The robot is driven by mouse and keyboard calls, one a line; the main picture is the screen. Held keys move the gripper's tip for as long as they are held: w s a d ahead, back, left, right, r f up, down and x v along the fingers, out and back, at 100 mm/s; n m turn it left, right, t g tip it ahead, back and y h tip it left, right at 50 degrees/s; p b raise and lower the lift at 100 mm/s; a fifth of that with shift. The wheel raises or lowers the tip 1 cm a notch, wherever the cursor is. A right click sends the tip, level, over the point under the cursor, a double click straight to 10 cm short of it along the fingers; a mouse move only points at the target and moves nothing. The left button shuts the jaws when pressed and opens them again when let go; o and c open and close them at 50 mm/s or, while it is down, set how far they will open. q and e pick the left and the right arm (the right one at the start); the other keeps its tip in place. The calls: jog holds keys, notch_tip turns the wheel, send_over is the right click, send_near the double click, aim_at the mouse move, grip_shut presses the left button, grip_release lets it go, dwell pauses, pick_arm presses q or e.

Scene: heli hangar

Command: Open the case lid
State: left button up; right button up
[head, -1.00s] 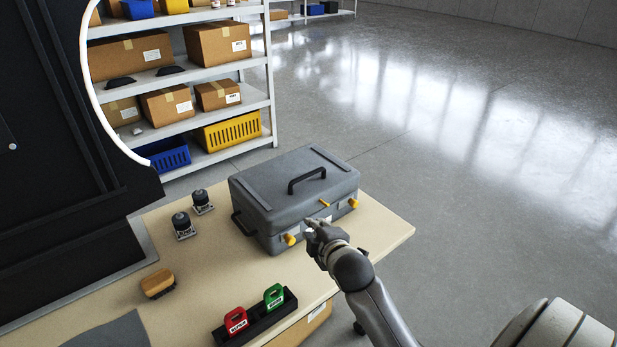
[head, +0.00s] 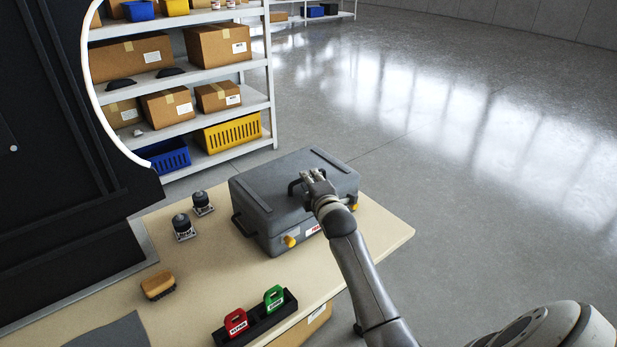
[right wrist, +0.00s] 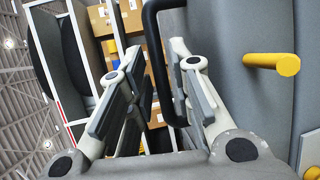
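The grey case (head: 262,192) lies closed on the table, with its lid down. A black handle (head: 292,186) stands up from the lid. Yellow latches show on its front, one at the left (head: 290,241) and one at the right (head: 353,206). My right gripper (head: 314,178) is over the lid at the handle and covers part of it. In the right wrist view, its fingers (right wrist: 157,60) are apart, with the black handle (right wrist: 155,45) showing between them; contact cannot be told. A yellow peg (right wrist: 272,63) shows at the right there. My left gripper is not in view.
On the table (head: 205,268) are two dark knobbed parts (head: 183,225), a wooden-backed brush (head: 158,283), and a black holder (head: 262,322) with red and green tags. Shelves (head: 215,155) with boxes stand behind. Open floor (head: 480,190) lies to the right.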

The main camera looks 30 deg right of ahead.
jog(key=shift+x, duration=1.45)
grip_shut()
